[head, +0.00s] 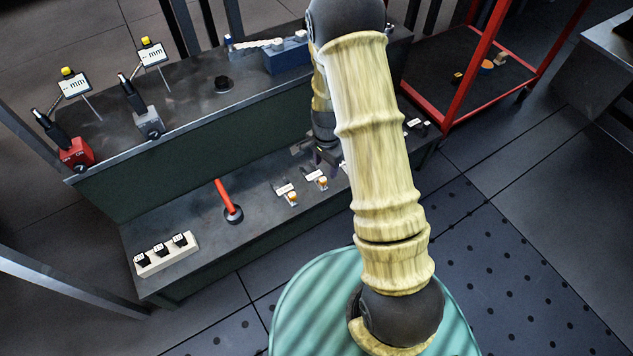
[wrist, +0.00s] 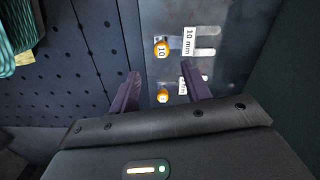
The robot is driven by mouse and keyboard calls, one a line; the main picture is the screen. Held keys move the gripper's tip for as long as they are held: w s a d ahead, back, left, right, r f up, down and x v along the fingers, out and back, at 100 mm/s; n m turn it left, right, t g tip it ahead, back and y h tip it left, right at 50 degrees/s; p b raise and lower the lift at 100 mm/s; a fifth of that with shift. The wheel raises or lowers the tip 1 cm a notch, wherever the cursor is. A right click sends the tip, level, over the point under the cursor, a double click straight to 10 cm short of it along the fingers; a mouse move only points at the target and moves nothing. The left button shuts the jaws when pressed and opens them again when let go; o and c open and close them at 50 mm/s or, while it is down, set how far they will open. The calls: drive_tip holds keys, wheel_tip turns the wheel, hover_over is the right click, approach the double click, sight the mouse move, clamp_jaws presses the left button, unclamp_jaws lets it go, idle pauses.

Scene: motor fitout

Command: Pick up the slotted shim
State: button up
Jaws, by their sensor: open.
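A grey slotted shim (wrist: 207,33) with a fork-like outline and a white "10 mm" label lies flat on the lower shelf in the wrist view. A second labelled piece (wrist: 184,82) lies nearer, partly hidden by my right finger; its outline is unclear. My gripper (wrist: 160,88) is open and empty, its two dark fingers spread over this nearer piece. In the head view, labelled shims (head: 283,188) (head: 311,174) lie in a row on the lower shelf, and my gripper (head: 326,156) is beyond them, partly hidden by my arm.
Orange-topped tags (wrist: 161,47) (wrist: 163,96) stand beside the pieces. A red-handled tool (head: 229,204) and a white block with dark-topped pieces (head: 166,254) occupy the lower shelf's left. The upper shelf (head: 190,110) holds gauges and a blue box (head: 286,55). A red cart (head: 465,95) stands right.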

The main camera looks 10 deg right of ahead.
sight(324, 179)
wheel_tip(324, 179, down, 4)
drive_tip(key=shift+f+b, duration=0.1)
drive_tip(key=shift+b, duration=0.8)
drive_tip(key=f+b, duration=0.4)
drive_tip(key=f, duration=0.1)
drive_tip(key=shift+w+a+b, duration=0.1)
drive_tip(key=shift+a+b, duration=0.1)
drive_tip(key=shift+b, duration=0.1)
clamp_jaws()
drive_tip(key=shift+r, duration=0.15)
wheel_tip(324, 179, up, 10)
drive_tip(key=p, duration=0.6)
drive_tip(key=shift+p, duration=0.3)
